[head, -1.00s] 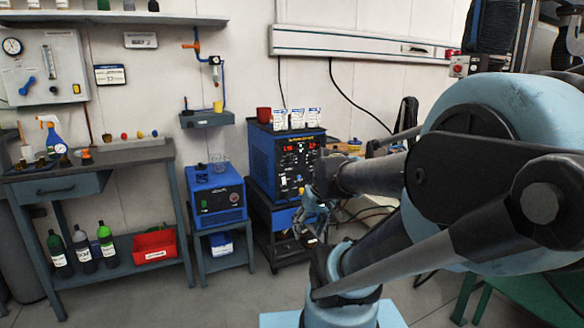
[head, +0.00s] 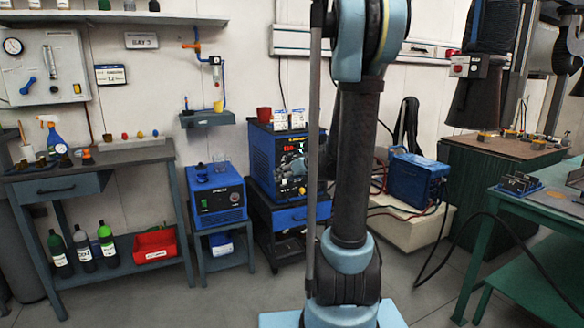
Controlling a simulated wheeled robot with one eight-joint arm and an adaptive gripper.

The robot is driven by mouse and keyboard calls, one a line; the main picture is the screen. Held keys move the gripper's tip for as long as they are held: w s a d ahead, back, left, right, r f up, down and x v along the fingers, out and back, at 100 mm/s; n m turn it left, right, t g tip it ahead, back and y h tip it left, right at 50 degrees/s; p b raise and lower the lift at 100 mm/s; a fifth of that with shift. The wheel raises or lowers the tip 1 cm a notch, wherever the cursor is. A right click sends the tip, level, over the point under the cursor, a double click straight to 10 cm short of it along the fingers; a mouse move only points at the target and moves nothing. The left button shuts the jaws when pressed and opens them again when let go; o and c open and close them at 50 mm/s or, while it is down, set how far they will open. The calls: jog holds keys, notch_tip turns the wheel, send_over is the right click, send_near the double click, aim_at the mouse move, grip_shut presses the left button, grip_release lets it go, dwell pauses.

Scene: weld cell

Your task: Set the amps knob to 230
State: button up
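The blue welding power source (head: 261,160) stands at the back, left of my upright arm. Its front panel has a lit red display (head: 292,147), too small to read surely.
A red cup (head: 264,115) and white packets stand on the welding power source. A smaller blue unit (head: 217,195) sits on a stand to its left. A workbench (head: 100,170) is farther left. A blue case (head: 417,180) and a green table (head: 530,230) are at right.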

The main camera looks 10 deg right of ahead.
jog(key=w+d+f+m+t+h, duration=0.1)
jog(key=w+d+f+t, duration=0.4)
jog(key=w, duration=0.5)
jog(key=w+d+f+t+h, duration=0.1)
jog(key=w+d+f+t, duration=0.2)
jog(key=w+d, duration=0.6)
jog(key=a+x, duration=0.1)
jog(key=x, duration=1.7)
jog(key=shift+r, duration=0.15)
jog(key=shift+a, duration=0.1)
jog(key=c, duration=1.1)
jog(key=shift+o, duration=0.2)
jog(key=shift+m, duration=0.3)
